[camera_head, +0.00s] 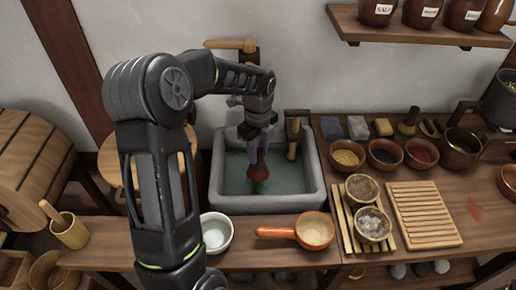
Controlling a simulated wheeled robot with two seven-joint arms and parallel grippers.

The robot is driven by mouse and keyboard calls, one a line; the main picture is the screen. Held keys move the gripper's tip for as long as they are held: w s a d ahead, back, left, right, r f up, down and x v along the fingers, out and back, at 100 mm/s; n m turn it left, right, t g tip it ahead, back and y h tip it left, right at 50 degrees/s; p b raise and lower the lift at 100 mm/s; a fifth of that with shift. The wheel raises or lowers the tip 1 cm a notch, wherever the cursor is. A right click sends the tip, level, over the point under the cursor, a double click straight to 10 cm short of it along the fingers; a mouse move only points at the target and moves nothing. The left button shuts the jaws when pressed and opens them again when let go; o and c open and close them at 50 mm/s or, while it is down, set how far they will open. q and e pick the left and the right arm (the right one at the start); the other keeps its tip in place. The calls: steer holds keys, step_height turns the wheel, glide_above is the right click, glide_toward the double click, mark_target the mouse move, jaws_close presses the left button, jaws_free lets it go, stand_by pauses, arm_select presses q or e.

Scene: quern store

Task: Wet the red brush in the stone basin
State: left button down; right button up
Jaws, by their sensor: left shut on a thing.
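The stone basin (313,188) is grey and square, and holds greenish water (285,178). My left gripper (253,146) is over the basin, shut on the red brush (258,174), which hangs head down. The dark red head is inside the basin, at or in the water; I cannot tell how deep. My gripper and wrist hide most of the upper part of the brush. My right gripper is not in view.
A wooden tap (231,44) is on the wall behind the basin. A white bowl (217,233) and an orange handled pan (314,231) stand in front.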

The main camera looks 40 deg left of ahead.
mark_target(258, 160)
arm_select(q)
steer(key=shift+f+b, duration=0.85)
steer(key=shift+f, duration=0.95)
step_height(258, 160, up, 6)
steer(key=p, duration=0.4)
steer(key=shift+p, duration=0.4)
steer(key=shift+r+p, duration=2.45)
steer(key=shift+r, duration=0.8)
step_height(258, 160, up, 4)
steer(key=p, duration=0.3)
